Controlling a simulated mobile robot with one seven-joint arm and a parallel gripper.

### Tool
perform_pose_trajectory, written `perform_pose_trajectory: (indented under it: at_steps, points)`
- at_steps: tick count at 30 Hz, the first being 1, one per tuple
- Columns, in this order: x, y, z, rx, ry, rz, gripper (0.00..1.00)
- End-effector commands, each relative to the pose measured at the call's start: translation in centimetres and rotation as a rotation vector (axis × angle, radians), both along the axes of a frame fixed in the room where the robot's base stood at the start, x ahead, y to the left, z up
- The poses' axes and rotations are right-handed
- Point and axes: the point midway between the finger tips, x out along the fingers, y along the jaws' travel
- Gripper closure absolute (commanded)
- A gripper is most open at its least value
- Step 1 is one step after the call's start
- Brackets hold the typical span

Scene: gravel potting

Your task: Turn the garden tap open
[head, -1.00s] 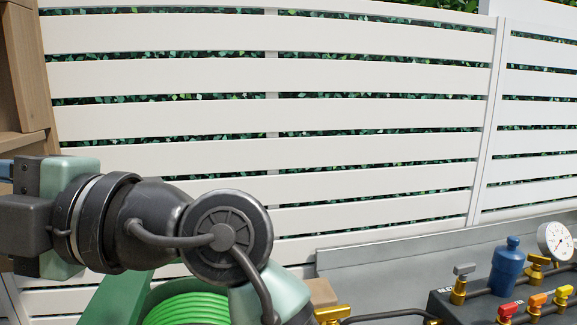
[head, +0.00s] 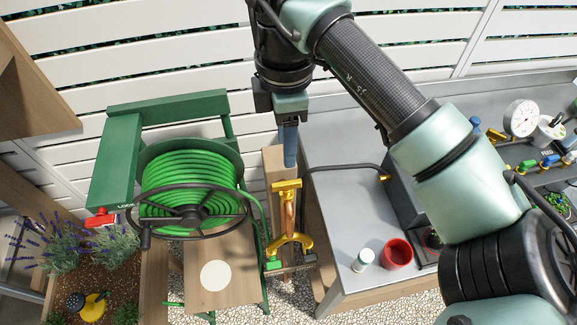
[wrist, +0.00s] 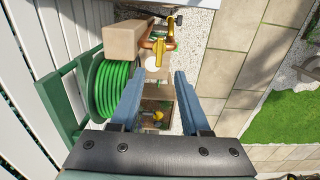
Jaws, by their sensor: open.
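The garden tap (head: 287,215) is brass with a copper-coloured pipe, at a wooden post (head: 274,165) between the hose reel and the grey bench. Its yellow lever (head: 286,185) is at the top of it in the head view. In the wrist view the tap (wrist: 159,45) shows beside the post (wrist: 125,40), beyond the fingertips. My gripper (head: 290,163) points down near the post top, apart from the tap. In the wrist view my gripper (wrist: 158,74) has its two blue fingers spread, with nothing between them. The post hides part of the tap's mount.
A green hose reel (head: 190,190) with a crank stands left of the tap. The grey bench (head: 335,210) to the right holds a red cup (head: 397,253), a white cup (head: 363,260) and a gauge (head: 521,118). The slatted fence (head: 150,60) runs behind.

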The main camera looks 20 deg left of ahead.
Motion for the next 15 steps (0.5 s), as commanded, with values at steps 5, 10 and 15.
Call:
perform_pose_trajectory:
  at_steps: [5, 10, 15]
  points:
    - [-0.1, 0.0, -3.7, 0.003, 0.006, 0.001, 0.54]
    - [-0.1, 0.1, -7.1, 0.004, 0.004, 0.001, 0.54]
    - [-0.1, 0.1, -9.6, 0.004, 0.003, 0.001, 0.54]
